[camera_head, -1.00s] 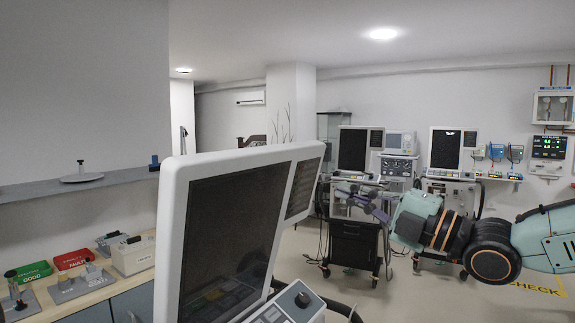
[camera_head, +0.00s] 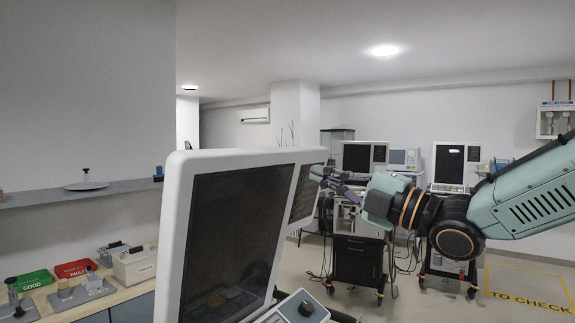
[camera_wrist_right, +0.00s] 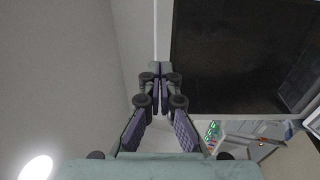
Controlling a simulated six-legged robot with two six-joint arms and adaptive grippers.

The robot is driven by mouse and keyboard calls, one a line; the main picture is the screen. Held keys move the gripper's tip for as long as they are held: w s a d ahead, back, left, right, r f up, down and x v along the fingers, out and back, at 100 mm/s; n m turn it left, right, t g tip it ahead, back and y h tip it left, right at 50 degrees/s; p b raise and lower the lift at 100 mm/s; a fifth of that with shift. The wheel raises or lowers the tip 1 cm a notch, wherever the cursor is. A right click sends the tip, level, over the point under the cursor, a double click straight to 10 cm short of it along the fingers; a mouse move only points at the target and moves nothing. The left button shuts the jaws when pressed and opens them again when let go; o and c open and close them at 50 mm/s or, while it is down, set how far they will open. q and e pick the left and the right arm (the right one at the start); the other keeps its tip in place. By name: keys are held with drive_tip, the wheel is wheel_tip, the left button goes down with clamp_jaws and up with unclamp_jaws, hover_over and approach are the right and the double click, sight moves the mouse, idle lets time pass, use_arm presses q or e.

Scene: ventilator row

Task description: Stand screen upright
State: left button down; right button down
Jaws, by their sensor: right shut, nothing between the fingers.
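The near ventilator's screen (camera_head: 230,235) is a large dark panel in a white frame, filling the lower middle of the head view. It leans rather than standing straight up, and a narrower dark side panel (camera_head: 305,192) adjoins it on the right. My right gripper (camera_head: 318,173) is at the upper right edge of this screen, fingers pointing left. In the right wrist view the fingers (camera_wrist_right: 160,70) are together and empty, beside the edge of the dark screen (camera_wrist_right: 235,60). I cannot tell whether they touch it. My left gripper is not in view.
A knob panel (camera_head: 300,308) sits below the screen. Other ventilators on carts (camera_head: 358,262) stand behind, with open floor at right.

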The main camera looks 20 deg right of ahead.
sight(275, 157)
drive_tip(key=p+x, duration=0.2)
drive_tip(key=x, duration=0.6)
drive_tip(key=shift+w, duration=0.15)
drive_tip(key=shift+w+a, duration=0.1)
drive_tip(key=shift+w, duration=0.1)
drive_tip(key=shift+w+f, duration=0.1)
drive_tip(key=shift+w, duration=0.15)
drive_tip(key=shift+s, duration=0.2)
